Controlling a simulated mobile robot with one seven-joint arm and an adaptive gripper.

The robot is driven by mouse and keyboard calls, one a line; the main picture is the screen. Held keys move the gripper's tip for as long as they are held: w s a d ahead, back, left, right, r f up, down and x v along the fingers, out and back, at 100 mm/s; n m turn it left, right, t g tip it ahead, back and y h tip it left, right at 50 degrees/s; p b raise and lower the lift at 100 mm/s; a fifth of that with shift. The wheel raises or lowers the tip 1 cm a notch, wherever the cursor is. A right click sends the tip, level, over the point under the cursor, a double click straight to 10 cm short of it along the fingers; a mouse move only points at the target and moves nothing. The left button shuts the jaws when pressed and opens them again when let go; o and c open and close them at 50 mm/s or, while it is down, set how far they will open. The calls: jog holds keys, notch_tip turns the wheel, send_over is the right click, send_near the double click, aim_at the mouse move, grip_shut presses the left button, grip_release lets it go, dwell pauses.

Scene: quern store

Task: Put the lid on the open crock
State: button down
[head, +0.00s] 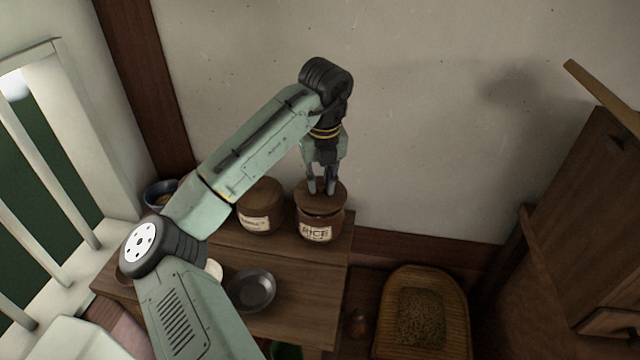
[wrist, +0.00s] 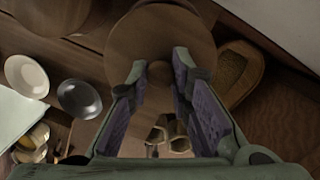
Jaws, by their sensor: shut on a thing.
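My gripper (head: 321,190) points straight down and is shut on the knob of a round wooden lid (head: 311,200). In the wrist view the lid (wrist: 150,32) fills the top middle, its knob between the fingertips (wrist: 160,75). The lid is over the mouth of the brown crock labelled RICE (head: 318,228), roughly centred and nearly level. I cannot tell whether it rests on the rim or is slightly above it. The lid hides the crock's mouth.
A second brown crock (head: 259,211) with a wooden lid stands close on the left. A dark bowl (head: 251,290) is on the wooden shelf (head: 310,278) in front. A basket of grain (head: 422,318) is lower right. The wall is close behind.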

aim_at(320, 188)
jog(key=shift+w+a, duration=0.1)
jog(key=shift+w, duration=0.65)
jog(key=f, duration=0.2)
jog(key=f+p, duration=0.1)
jog(key=shift+w, duration=0.25)
jog(key=shift+f, duration=0.35)
jog(key=shift+f, duration=0.15)
jog(key=c, duration=1.5)
grip_release()
jog(key=shift+o, duration=0.2)
jog(key=r, duration=0.4)
jog(key=s+r, duration=0.1)
jog(key=r, duration=0.7)
jog(key=shift+s+d+r+b, duration=0.15)
jog(key=shift+s+d+b, duration=0.05)
jog(key=shift+b, duration=0.15)
